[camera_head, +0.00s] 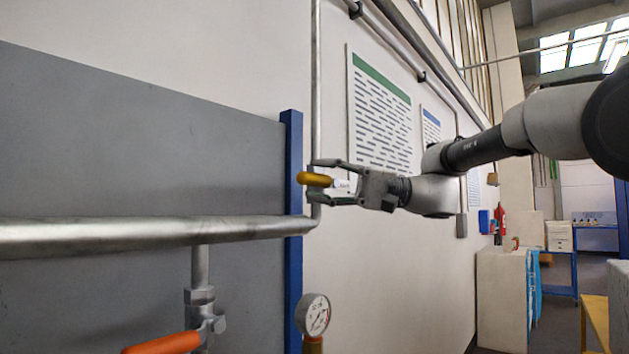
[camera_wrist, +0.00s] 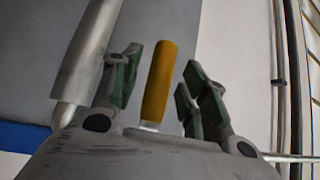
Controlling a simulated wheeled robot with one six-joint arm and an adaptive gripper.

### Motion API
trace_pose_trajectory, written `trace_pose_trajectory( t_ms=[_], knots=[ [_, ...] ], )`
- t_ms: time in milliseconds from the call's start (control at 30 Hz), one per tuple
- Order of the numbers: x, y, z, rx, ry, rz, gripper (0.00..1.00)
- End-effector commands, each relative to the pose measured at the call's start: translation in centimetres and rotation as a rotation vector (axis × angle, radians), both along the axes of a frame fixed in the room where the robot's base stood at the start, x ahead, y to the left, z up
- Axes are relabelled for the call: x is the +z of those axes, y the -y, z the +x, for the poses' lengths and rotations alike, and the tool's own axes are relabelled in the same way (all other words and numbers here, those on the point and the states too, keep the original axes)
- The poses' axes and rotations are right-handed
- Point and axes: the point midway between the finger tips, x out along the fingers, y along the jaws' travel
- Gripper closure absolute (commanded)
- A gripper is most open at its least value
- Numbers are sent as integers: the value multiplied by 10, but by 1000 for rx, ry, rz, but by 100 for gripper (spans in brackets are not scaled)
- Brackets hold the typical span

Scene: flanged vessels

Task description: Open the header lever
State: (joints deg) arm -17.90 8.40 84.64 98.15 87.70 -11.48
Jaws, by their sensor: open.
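A yellow lever handle (camera_head: 314,179) is near the vertical pipe, at the end of the thick header pipe. My gripper (camera_head: 326,181) reaches in from the right with its fingers open. One finger is above the handle and one below it in the head view. In the wrist view the yellow handle (camera_wrist: 159,82) stands between the open fingers of my gripper (camera_wrist: 164,84), with gaps visible on both sides. The handle's pale metal shank runs toward the palm. The lever's pivot and valve body are not clear. An orange lever (camera_head: 163,343) sits on a lower valve at bottom left.
The thick metal header pipe (camera_head: 130,232) crosses the left, before a grey panel (camera_head: 130,140) and blue post (camera_head: 292,160). A pressure gauge (camera_head: 313,314) stands below it. A poster (camera_head: 380,115) hangs on the white wall. Cabinets (camera_head: 502,298) stand far right.

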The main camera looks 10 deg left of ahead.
Motion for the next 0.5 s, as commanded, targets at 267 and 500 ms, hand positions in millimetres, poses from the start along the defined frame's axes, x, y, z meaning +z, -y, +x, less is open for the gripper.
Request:
trace_pose_trajectory(
  t_ms=[267,500],
  knots=[
    [1,-14,-4,-1,-1,-1,56],
    [1,-13,-4,-1,-1,-1,72]
  ],
)
